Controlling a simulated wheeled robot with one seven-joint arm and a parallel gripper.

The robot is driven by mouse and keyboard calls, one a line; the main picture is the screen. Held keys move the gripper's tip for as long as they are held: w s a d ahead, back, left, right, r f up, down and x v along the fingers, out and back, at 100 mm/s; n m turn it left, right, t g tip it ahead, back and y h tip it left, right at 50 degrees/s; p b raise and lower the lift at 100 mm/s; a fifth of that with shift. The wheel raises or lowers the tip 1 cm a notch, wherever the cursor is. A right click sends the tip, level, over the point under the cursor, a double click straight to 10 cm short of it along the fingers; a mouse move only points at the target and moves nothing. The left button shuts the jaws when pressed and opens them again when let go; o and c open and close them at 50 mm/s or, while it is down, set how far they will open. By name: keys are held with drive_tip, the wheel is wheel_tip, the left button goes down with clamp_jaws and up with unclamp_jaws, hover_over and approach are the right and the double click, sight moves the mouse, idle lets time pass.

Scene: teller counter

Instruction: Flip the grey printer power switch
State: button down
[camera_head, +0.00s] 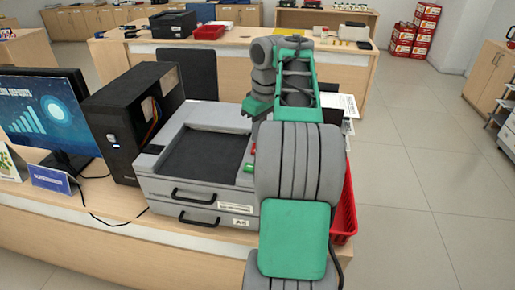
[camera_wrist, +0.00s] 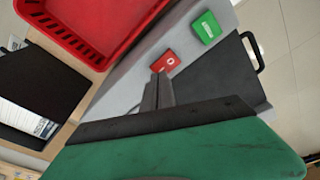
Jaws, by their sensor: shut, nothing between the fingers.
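The grey printer (camera_head: 165,160) stands on the counter with a dark top panel and two drawer handles on its front. On its right side, partly behind my arm, are a red switch (camera_head: 253,149) and a green piece (camera_head: 249,168). In the wrist view the red switch (camera_wrist: 166,62) carries a white round mark, and the green piece (camera_wrist: 206,27) with white marking is beside it. My gripper (camera_wrist: 158,76) is shut and empty, its fingertips right by the red switch's near edge. I cannot tell whether they touch. The fingertips are hidden in the head view.
A red basket (camera_head: 345,210) stands right of the printer, also close in the wrist view (camera_wrist: 85,30). A black computer tower (camera_head: 115,130) and a monitor (camera_head: 40,110) stand to the left. A black folder-like item with a white sheet (camera_wrist: 25,118) lies near the basket.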

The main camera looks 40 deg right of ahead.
drive_tip(key=shift+f+b, duration=0.65)
drive_tip(key=shift+f, duration=0.1)
drive_tip(key=shift+r, duration=0.1)
wheel_tip(320, 180, up, 7)
drive_tip(key=p, duration=0.7)
idle(0.4)
